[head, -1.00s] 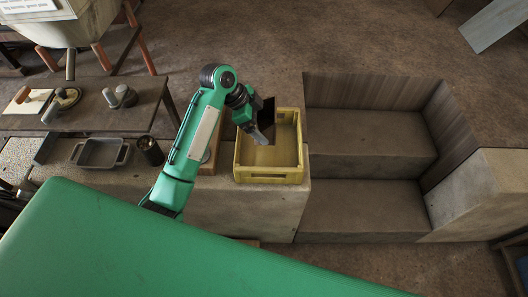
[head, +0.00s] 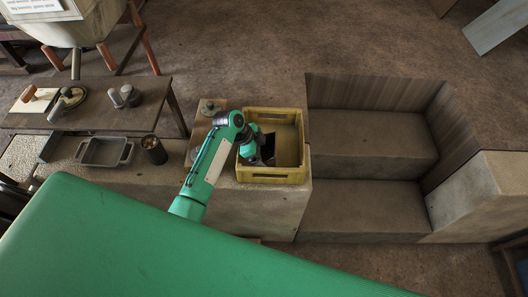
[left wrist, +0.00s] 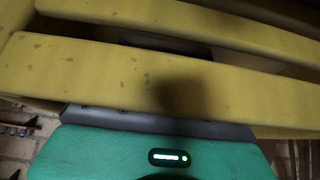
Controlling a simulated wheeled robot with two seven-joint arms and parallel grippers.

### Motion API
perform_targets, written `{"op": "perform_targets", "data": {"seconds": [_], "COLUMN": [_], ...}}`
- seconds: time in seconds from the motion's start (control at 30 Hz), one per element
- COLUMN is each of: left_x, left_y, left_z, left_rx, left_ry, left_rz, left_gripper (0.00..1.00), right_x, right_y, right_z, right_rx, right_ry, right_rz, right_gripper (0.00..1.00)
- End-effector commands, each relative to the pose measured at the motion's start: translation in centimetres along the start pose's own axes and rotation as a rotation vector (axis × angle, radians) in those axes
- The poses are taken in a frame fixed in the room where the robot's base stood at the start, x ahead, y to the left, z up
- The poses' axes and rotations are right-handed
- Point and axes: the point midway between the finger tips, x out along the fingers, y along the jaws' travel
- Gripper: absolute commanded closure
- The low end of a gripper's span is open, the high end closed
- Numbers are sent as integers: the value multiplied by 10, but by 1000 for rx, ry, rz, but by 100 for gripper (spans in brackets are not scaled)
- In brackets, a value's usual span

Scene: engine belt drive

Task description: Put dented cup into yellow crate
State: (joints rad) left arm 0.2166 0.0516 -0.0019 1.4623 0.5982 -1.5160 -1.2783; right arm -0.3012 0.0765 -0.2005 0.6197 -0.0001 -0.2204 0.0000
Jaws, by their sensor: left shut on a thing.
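The yellow crate (head: 272,172) stands on the pale block in the middle of the head view. My left gripper (head: 264,152) reaches into the crate from its left side, with the wrist low over the left wall. My right gripper is not in view.
Left of the crate are a dark can (head: 153,148) and a grey metal tray (head: 105,152). A wooden bench (head: 150,108) with tools and small cylinders stands behind them. Right of the crate are wide steps (head: 370,145). The crate's right part looks clear.

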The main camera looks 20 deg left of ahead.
Motion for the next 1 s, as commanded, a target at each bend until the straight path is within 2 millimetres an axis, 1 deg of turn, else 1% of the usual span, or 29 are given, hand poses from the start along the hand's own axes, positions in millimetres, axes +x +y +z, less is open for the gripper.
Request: {"op": "perform_targets", "data": {"seconds": [0.27,0.3,0.33,0.53,0.67,0.77,1.0], "left_x": [2,2,1,1,-8,-23,-76], "left_y": [0,0,0,0,-1,-1,-2], "left_z": [2,1,1,0,0,1,1], "left_rx": [1,1,1,1,1,2,3], "left_ry": [0,0,0,0,0,-1,-2], "left_rz": [0,0,0,0,-3,-4,-5], "left_gripper": [36,1,0,0,0,0,0], "right_x": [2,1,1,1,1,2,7], "right_y": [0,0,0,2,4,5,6], "right_z": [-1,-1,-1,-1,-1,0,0], "right_rx": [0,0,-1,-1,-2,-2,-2], "right_ry": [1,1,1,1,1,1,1], "right_rz": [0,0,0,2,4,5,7], "right_gripper": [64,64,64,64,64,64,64]}}
